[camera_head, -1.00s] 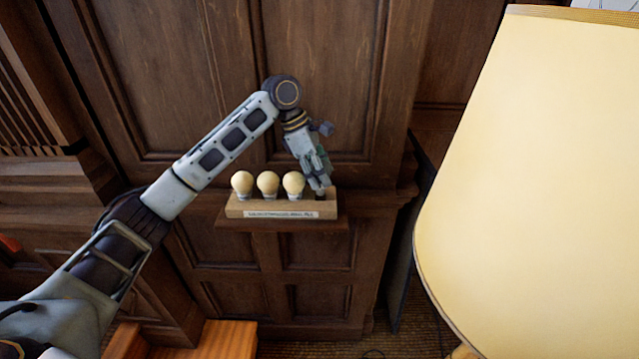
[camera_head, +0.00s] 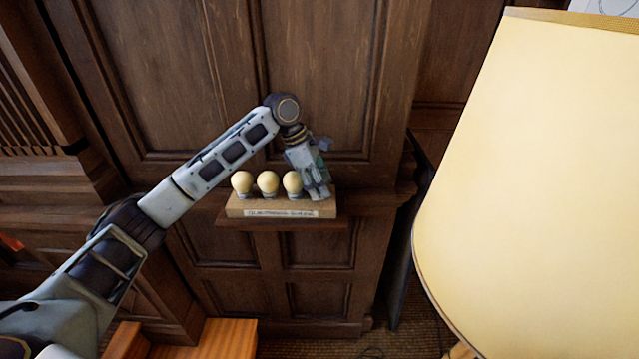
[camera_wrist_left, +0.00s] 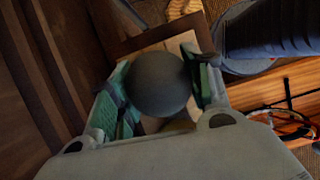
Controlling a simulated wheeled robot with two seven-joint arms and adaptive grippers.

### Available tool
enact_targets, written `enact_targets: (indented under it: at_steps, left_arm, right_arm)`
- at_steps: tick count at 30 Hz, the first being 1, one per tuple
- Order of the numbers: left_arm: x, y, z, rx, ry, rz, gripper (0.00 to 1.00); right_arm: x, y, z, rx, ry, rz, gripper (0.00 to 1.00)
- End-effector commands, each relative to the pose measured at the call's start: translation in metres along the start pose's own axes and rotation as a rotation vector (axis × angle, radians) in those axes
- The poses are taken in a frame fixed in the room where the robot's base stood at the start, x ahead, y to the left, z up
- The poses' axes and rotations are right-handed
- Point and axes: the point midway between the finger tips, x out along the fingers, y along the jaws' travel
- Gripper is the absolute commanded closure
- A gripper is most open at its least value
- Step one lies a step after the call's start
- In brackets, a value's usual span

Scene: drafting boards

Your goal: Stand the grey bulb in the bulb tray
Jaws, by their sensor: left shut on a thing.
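The grey bulb (camera_wrist_left: 158,83) shows in the left wrist view as a dark round globe between the green-padded fingers of my left gripper (camera_wrist_left: 160,92). My left gripper (camera_head: 318,193) is shut on it, at the right end of the bulb tray (camera_head: 280,213). The tray is a pale wooden block with a label on its front. The gripper covers the bulb in the head view, and the bulb's base is hidden, so I cannot tell whether it sits in a hole. Three cream bulbs (camera_head: 267,183) stand upright in the tray, left of the gripper. My right gripper is not seen.
The tray rests on a small dark wooden shelf (camera_head: 285,225) against a panelled wall (camera_head: 330,75). A large cream lampshade (camera_head: 535,190) fills the right side. An orange-brown wooden piece (camera_head: 225,340) is at the lower left.

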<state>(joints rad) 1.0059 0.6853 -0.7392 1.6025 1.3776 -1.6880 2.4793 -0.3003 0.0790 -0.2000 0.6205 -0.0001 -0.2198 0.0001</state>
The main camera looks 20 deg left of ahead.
Motion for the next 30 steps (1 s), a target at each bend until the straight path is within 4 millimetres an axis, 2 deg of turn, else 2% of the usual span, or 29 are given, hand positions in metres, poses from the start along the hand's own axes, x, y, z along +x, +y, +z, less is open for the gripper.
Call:
enact_targets:
  at_steps: [3, 4, 9, 22, 30]
  left_arm:
    - [0.002, 0.000, -0.001, 0.000, 0.000, -0.001, 0.66]
    - [0.002, 0.000, -0.001, 0.000, 0.000, 0.000, 0.48]
    - [0.002, 0.000, -0.001, 0.000, 0.000, 0.000, 0.29]
    - [-0.001, 0.000, 0.000, 0.000, 0.000, 0.001, 0.29]
    - [-0.022, 0.000, 0.000, 0.000, 0.000, 0.002, 0.29]
  right_arm:
    - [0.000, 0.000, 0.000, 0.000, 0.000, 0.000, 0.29]
    - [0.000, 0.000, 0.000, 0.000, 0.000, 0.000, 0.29]
    - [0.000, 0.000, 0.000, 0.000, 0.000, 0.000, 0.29]
    - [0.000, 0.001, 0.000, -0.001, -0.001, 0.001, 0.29]
    - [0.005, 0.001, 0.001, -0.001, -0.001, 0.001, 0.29]
